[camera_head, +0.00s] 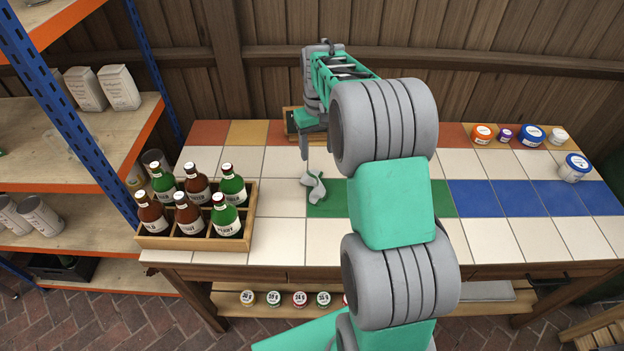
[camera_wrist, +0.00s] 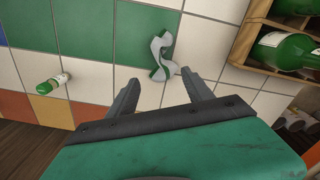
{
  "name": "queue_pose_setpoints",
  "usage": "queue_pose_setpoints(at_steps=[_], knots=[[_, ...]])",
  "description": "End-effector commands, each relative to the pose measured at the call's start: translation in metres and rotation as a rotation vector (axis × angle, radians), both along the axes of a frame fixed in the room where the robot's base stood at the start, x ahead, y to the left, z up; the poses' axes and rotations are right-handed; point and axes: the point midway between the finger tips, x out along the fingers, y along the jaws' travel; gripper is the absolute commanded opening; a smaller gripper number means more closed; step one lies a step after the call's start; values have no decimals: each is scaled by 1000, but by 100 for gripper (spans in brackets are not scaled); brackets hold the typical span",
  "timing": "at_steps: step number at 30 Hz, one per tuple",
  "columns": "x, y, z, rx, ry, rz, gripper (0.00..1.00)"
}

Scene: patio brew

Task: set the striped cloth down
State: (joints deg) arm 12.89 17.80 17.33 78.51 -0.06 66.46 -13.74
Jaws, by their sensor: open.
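The striped cloth (camera_head: 313,187), grey-white with green, lies crumpled on the tiled tabletop, at the left end of the green tile strip. In the wrist view the cloth (camera_wrist: 161,56) lies beyond my fingertips, across white tile and the edge of a green one. My gripper (camera_wrist: 163,88) is open and empty, with the cloth apart from both fingers. In the head view my arm covers part of the table, and the gripper fingers (camera_head: 318,150) show only in part above and behind the cloth.
A wooden crate (camera_head: 195,243) of several bottles stands left of the cloth. A small green bottle (camera_wrist: 52,84) lies on the tiles in the wrist view. Several lidded jars (camera_head: 532,136) stand at the back right. A shelf rack (camera_head: 70,180) is at the left. The right side has free tiles.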

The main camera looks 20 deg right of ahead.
Motion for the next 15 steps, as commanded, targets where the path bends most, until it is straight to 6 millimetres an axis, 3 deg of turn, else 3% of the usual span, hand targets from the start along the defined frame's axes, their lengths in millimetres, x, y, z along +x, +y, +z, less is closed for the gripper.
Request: queue_pose_setpoints(at_steps=[5,7,11,15], knots=[[5,-1,0,-4,-19,-47,59],[-2,0,-20,-4,-20,-110,59],[-64,14,-72,11,89,-174,59],[-137,38,-69,10,109,-206,59]])
